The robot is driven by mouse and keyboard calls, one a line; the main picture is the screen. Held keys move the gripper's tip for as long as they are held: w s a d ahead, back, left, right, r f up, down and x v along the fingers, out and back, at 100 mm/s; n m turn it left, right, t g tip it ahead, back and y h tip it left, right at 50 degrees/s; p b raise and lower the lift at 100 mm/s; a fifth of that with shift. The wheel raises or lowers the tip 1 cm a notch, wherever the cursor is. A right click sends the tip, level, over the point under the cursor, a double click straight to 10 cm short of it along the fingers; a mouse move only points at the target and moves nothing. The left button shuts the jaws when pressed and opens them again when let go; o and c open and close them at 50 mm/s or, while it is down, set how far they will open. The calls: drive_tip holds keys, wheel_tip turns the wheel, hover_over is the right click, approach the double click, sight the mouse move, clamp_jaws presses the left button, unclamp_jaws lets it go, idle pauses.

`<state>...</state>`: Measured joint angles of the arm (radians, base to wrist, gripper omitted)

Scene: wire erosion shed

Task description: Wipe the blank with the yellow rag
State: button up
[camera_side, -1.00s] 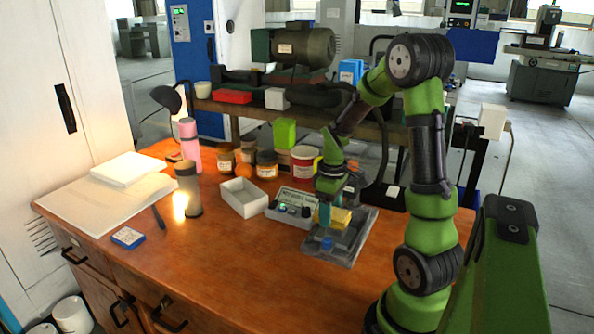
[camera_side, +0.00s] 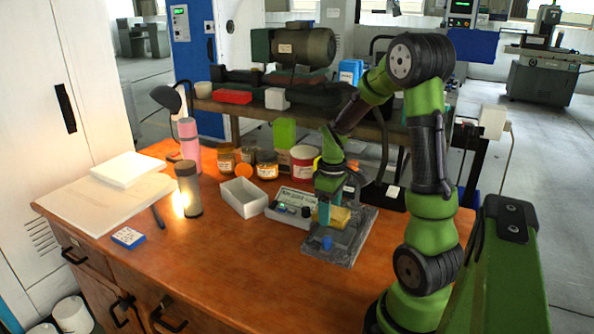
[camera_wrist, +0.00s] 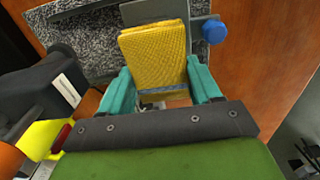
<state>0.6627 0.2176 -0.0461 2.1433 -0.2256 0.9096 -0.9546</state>
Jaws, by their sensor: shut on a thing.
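The yellow rag (camera_wrist: 155,52) is a folded, textured pad held between the teal fingertips of my gripper (camera_wrist: 162,78). In the side view the rag (camera_side: 339,217) shows beside my gripper (camera_side: 325,212), low over a grey speckled slab (camera_side: 338,252) on the bench. In the wrist view a smooth grey metal piece (camera_wrist: 150,10), which looks like the blank, lies on the speckled slab (camera_wrist: 95,38) and is partly covered by the rag. I cannot tell whether the rag touches it. A blue knob (camera_wrist: 214,32) stands at its right.
A white open box (camera_side: 244,198) and a grey tray with a label (camera_side: 288,215) stand left of the slab. Jars (camera_side: 266,165), a pink bottle (camera_side: 189,143) and a lamp (camera_side: 167,97) are behind. The wooden bench front (camera_side: 240,265) is clear.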

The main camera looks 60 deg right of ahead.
sight(344, 215)
drive_tip(key=shift+s+a, duration=0.1)
drive_tip(key=shift+s, duration=1.95)
drive_tip(key=shift+r, duration=3.25)
drive_tip(key=w+a+r, duration=0.2)
drive_tip(key=w+a, duration=0.5)
drive_tip(key=a, duration=0.3)
drive_tip(key=w+a+r, duration=0.2)
drive_tip(key=w+a, duration=0.6)
drive_tip(key=a, duration=0.3)
drive_tip(key=shift+w+a, duration=0.15)
drive_tip(key=shift+w, duration=0.15)
drive_tip(key=shift+r, duration=0.1)
